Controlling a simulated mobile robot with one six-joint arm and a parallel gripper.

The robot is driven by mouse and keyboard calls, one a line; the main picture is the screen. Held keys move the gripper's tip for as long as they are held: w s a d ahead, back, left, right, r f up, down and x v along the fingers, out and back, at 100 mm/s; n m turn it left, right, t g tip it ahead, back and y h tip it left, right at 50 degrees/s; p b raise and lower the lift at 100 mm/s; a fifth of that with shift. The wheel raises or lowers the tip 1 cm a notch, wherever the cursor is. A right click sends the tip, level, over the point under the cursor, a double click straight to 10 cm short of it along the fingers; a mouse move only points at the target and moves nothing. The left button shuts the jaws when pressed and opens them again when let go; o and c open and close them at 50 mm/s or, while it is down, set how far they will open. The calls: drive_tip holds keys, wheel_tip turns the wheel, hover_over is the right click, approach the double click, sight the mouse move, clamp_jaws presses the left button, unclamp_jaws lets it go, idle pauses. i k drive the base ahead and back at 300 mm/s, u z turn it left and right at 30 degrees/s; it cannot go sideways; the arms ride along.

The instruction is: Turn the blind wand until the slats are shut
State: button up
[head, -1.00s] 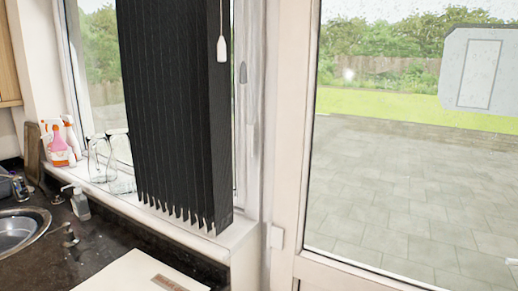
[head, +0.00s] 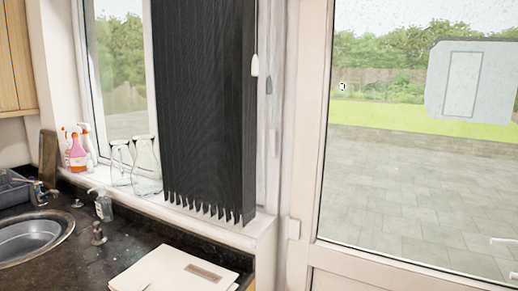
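Dark vertical blind slats (head: 205,110) hang bunched side by side over the right part of the window, their lower ends just above the sill. A slim white wand or cord end (head: 255,65) hangs at the right edge of the slats, near the top of the head view. Its upper part is hard to make out. The left part of the window is uncovered. My gripper is not in view.
A dark counter (head: 60,255) holds a sink (head: 30,238), a soap bottle (head: 103,205) and a white folder (head: 175,272). Glass jars (head: 145,165) and spray bottles (head: 76,150) stand on the sill. A glazed door (head: 400,180) is at the right.

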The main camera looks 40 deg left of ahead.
sight(272, 132)
drive_tip(key=u, duration=0.05)
drive_tip(key=k, duration=1.2)
drive_tip(key=u, duration=0.5)
drive_tip(key=i, duration=0.75)
drive_tip(key=z, duration=1.85)
drive_tip(key=k, duration=0.2)
drive_tip(key=u, duration=3.15)
